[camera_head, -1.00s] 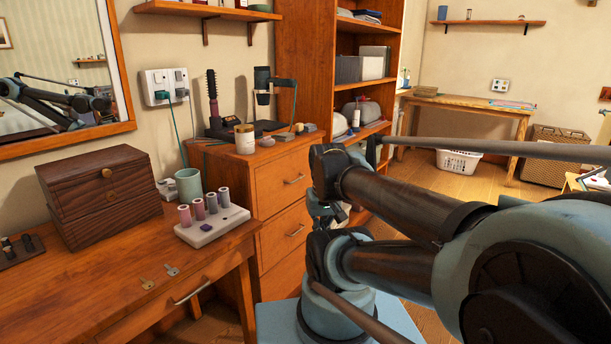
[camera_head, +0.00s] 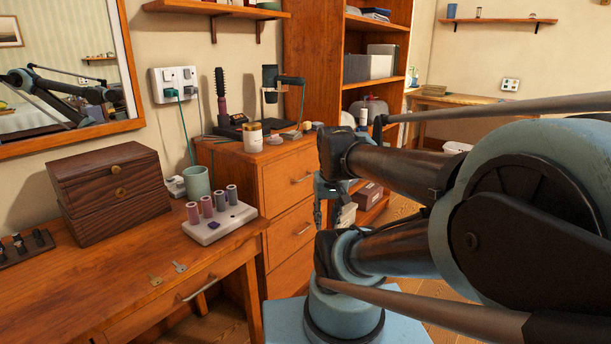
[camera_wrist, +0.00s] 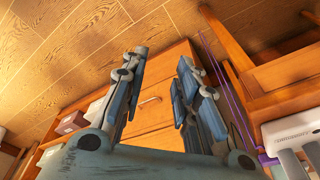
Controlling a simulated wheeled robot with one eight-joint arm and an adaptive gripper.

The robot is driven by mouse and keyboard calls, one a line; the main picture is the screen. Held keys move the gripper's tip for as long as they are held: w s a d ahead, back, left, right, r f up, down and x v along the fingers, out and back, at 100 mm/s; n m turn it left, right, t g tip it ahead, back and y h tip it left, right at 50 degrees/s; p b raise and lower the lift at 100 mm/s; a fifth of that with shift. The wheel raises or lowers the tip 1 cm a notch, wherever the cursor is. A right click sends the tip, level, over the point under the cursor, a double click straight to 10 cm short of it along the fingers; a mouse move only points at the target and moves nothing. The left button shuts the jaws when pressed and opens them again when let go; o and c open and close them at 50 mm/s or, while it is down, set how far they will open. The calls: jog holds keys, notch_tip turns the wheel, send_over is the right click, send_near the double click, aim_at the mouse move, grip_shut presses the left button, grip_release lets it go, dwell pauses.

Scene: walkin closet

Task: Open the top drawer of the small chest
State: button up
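A small dark wooden chest (camera_head: 84,200) stands on the desk at the left in the head view. It has two levels, each with a round brass knob, and looks shut. A larger orange-brown chest of drawers (camera_head: 285,207) stands beside the desk. Its stacked drawers have bar handles, and the visible ones look shut. My gripper (camera_wrist: 162,58) is open and empty in the wrist view. The orange-brown drawer fronts (camera_wrist: 155,115) and a handle show between its fingers, apart from them. In the head view my arm hides most of the gripper, in front of this chest of drawers.
The desk (camera_head: 110,285) carries a white spool holder (camera_head: 219,224), a green cup (camera_head: 197,181) and small metal pieces. A jar (camera_head: 253,137) and a hair dryer (camera_head: 270,84) stand on the chest of drawers. Open shelving (camera_head: 333,60) stands behind it. Wooden floor shows in the wrist view.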

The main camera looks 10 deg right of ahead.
jog(key=w+r+m, duration=0.4)
jog(key=w+r, duration=0.7)
jog(key=w, duration=0.4)
jog(key=w+d+r+m+y, duration=0.1)
jog(key=w+r+m, duration=0.15)
jog(key=w, duration=0.75)
jog(key=w+d+r+m, duration=0.2)
jog(key=w+m, duration=0.1)
jog(key=w, duration=0.6)
send_near(307, 172)
jog(key=shift+n+g, duration=0.25)
jog(key=shift+g, duration=0.05)
jog(key=s+f, duration=0.1)
jog(key=f, duration=0.1)
jog(key=s+a+f, duration=0.1)
jog(key=f, duration=0.2)
jog(key=s+a+f, duration=0.1)
jog(key=f, duration=0.1)
jog(key=shift+s+f, duration=0.2)
jog(key=shift+s, duration=0.05)
grip_shut()
